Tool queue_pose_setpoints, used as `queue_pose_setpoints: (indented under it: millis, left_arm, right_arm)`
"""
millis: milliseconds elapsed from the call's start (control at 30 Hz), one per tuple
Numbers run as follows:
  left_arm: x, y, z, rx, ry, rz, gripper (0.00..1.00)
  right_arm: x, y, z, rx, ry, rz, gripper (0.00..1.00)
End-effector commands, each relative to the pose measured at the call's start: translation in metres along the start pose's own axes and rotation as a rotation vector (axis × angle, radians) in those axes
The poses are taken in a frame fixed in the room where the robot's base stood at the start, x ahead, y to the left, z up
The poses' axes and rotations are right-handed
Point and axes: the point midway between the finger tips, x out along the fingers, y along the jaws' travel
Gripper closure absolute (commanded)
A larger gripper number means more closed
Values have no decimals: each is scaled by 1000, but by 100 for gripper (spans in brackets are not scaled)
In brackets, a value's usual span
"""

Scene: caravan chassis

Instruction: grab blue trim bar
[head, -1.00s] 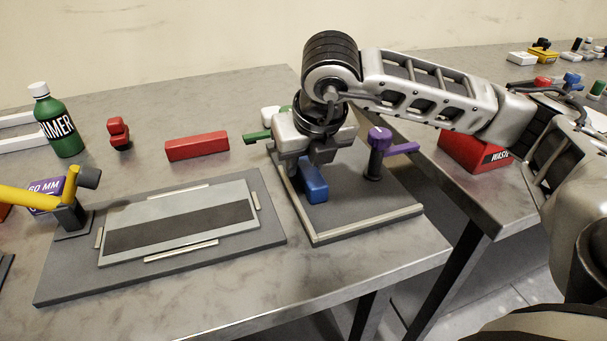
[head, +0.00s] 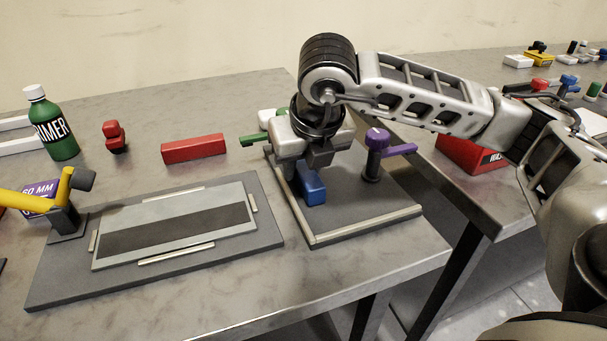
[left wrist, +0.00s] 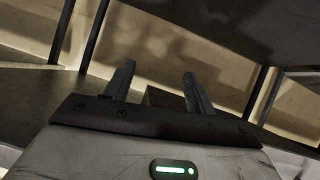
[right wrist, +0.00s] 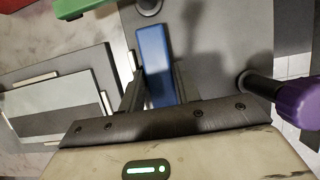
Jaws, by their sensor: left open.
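The blue trim bar (head: 312,184) is on the dark grey tray (head: 345,222) near its left side. My right gripper (head: 312,165) points down at it and hides its far part in the head view. In the right wrist view the blue trim bar (right wrist: 154,58) lies between the two fingers (right wrist: 158,88), which close in on its long sides. I cannot tell whether it is clear of the tray floor. My left gripper (left wrist: 157,82) shows only in the left wrist view, open and empty, with table legs and a wall beyond it.
A purple-topped post (head: 376,150) stands right of my right gripper; a green piece (head: 254,140) lies left. The grey plate fixture (head: 60,287), red bar (head: 193,148), green bottle (head: 52,125) and yellow-handled clamp (head: 30,196) are further left. A red bin (head: 465,155) is on the right.

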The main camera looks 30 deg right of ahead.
Motion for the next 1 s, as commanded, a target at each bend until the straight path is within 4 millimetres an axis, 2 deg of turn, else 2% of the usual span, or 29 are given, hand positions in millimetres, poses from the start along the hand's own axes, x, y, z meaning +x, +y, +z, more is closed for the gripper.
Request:
queue_pose_setpoints:
  millis: [233, 333, 367, 767, 900, 1000]
  left_arm:
    - [0, 0, -1, 1, 2, 1, 44]
    - [0, 0, -2, 1, 3, 1, 44]
    - [0, 0, -2, 1, 4, 1, 44]
    - [-3, 1, -8, 2, 7, 1, 44]
    - [-7, 2, -14, 2, 8, 1, 44]
    - [-5, 2, -13, 3, 13, 1, 44]
  right_arm:
    - [0, 0, 0, 0, 0, 0, 67]
    - [0, 0, 0, 0, 0, 0, 95]
    - [0, 0, 0, 0, 0, 0, 98]
    - [-4, 0, 2, 0, 0, -1, 98]
    - [-10, 0, 5, 1, -4, 1, 98]
    - [-26, 1, 12, 0, -6, 3, 98]
